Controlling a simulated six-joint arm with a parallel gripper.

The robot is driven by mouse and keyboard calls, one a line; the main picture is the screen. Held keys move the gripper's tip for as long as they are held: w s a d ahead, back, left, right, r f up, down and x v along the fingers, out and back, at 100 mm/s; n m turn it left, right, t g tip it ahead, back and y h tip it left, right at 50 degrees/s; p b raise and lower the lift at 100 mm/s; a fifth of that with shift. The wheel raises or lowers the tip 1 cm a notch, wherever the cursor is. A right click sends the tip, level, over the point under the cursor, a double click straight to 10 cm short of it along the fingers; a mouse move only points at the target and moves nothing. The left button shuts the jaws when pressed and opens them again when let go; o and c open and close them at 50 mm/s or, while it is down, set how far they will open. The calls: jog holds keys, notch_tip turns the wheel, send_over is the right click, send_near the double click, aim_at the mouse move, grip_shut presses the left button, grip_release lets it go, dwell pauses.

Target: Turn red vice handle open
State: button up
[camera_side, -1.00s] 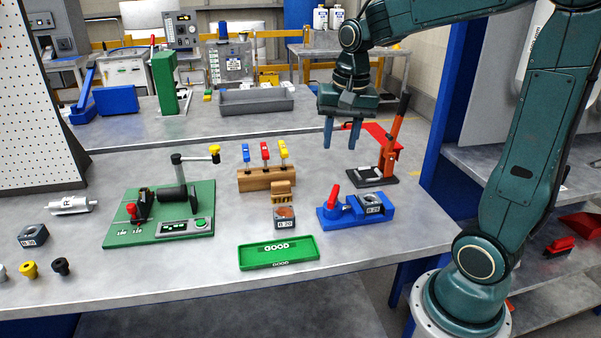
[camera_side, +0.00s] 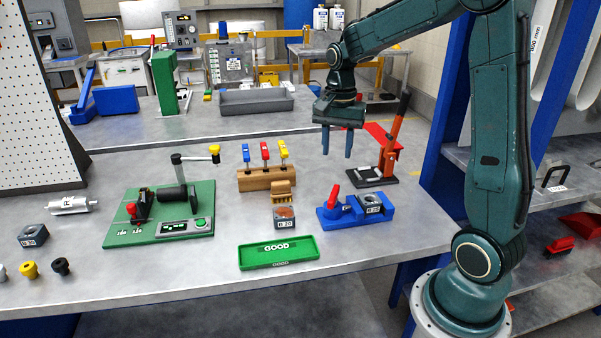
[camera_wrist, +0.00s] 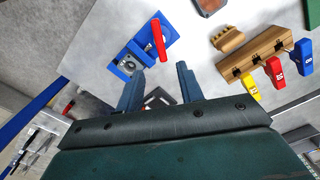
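The blue vice (camera_side: 357,209) stands near the front right of the bench. Its red handle (camera_side: 334,193) is at its left end, tilted up. A grey block marked R 20 (camera_side: 371,203) sits in the vice. In the wrist view the vice (camera_wrist: 147,50) is at the upper middle, with the red handle (camera_wrist: 158,40) at its right side. My gripper (camera_side: 337,152) is above the bench, behind and higher than the vice, pointing down. Its blue fingers (camera_wrist: 159,82) are apart with nothing between them, and do not touch the handle.
A black base with a tall red lever (camera_side: 392,140) stands right behind the vice. A wooden rack with blue, red and yellow handled tools (camera_side: 266,181) is to the left. A green GOOD tray (camera_side: 279,252) and an orange-topped block (camera_side: 284,217) lie nearby.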

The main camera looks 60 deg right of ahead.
aim_at(334, 192)
notch_tip(334, 192, down, 12)
jog(key=shift+f, duration=0.25)
dwell(0.4)
jog(key=shift+c, duration=0.3)
jog(key=c, duration=0.7)
